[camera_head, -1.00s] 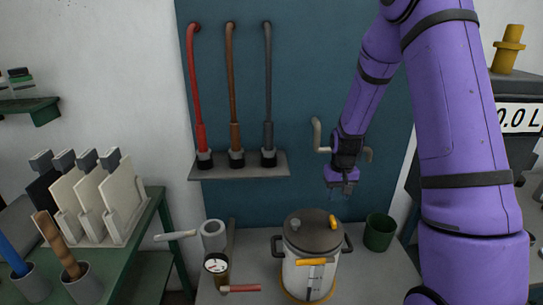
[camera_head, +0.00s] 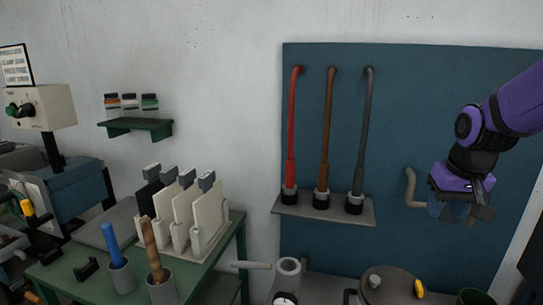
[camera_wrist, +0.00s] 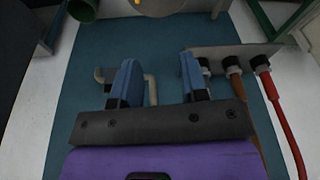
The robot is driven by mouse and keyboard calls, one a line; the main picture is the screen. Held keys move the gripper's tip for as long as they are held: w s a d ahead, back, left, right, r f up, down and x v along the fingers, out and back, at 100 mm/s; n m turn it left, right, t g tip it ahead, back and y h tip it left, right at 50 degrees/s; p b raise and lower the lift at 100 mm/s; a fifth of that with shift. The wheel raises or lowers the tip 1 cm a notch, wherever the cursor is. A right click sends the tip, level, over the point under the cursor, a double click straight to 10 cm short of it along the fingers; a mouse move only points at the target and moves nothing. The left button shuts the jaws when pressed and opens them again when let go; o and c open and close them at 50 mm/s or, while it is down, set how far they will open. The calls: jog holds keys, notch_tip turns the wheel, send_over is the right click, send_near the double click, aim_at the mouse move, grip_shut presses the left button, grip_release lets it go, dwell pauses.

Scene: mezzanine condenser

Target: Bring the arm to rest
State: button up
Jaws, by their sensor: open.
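My gripper (camera_head: 459,211) is at the right in the head view, at the end of my purple arm, in front of the blue wall panel (camera_head: 420,120). In the wrist view its two blue fingers (camera_wrist: 158,85) stand wide apart with nothing between them. A beige bent pipe (camera_head: 410,188) on the panel shows just left of my gripper in the head view. In the wrist view the pipe (camera_wrist: 150,88) shows behind the left finger; I cannot tell how far away it is.
Red (camera_head: 293,130), brown (camera_head: 327,130) and grey (camera_head: 364,130) hoses hang above a small shelf (camera_head: 330,209). A lidded pot (camera_head: 390,287) and a green cup (camera_head: 476,297) stand below my gripper. A green table (camera_head: 80,270) with holders and panels is at the left.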

jog(key=s+a+r+t, duration=0.1)
jog(key=s+r, duration=0.3)
jog(key=s, duration=0.4)
jog(key=s+a+r+n+t, duration=0.1)
jog(key=s+a+r, duration=0.2)
jog(key=s, duration=0.6)
jog(key=shift+a+r, duration=0.35)
jog(key=shift+r, duration=0.4)
jog(key=shift+w, duration=0.1)
